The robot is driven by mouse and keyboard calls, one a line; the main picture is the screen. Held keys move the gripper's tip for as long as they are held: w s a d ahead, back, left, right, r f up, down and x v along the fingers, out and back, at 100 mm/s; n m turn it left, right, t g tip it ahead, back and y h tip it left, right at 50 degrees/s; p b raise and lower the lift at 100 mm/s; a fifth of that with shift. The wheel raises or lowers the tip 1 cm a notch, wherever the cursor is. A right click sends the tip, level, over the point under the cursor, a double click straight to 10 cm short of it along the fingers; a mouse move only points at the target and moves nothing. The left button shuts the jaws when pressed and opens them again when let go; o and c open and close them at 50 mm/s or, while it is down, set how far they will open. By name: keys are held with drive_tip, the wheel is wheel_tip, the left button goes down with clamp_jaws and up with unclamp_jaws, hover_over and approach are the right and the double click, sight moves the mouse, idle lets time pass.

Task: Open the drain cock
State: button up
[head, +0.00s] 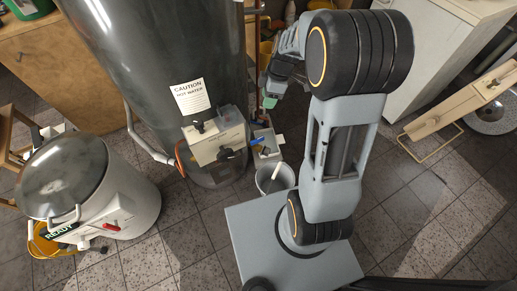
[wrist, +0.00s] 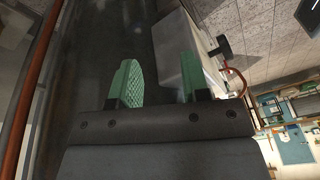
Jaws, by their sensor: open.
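A blue lever handle (head: 258,140) shows low beside the dark tank, on a pale fitting above a grey bucket (head: 275,178). It looks like the drain cock, but it is too small to tell how the lever is turned. My gripper (head: 270,96) is above it and slightly right, apart from it, next to the tank wall. In the wrist view my gripper (wrist: 158,82) is open, its two green fingers apart with nothing between them. The blue lever does not show there.
The dark tank (head: 165,75) bears a pale control box (head: 215,140) with a black knob. The box also shows in the wrist view (wrist: 203,62), close to the right finger. Tiled floor at right is partly clear.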

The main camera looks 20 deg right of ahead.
sight(258, 139)
drive_tip(key=w+d+f+n+y+b, duration=0.1)
drive_tip(key=w+f+n+b, duration=0.15)
drive_tip(key=f, duration=0.55)
drive_tip(key=w+d+f+n+b, duration=0.1)
drive_tip(key=f+n+b, duration=0.2)
drive_tip(key=f, duration=0.4)
drive_tip(key=shift+g, duration=0.4)
drive_tip(key=b+x, duration=0.3)
drive_tip(key=x, duration=1)
drive_tip(key=shift+w+a+f, duration=0.1)
drive_tip(key=shift+f, duration=0.2)
clamp_jaws()
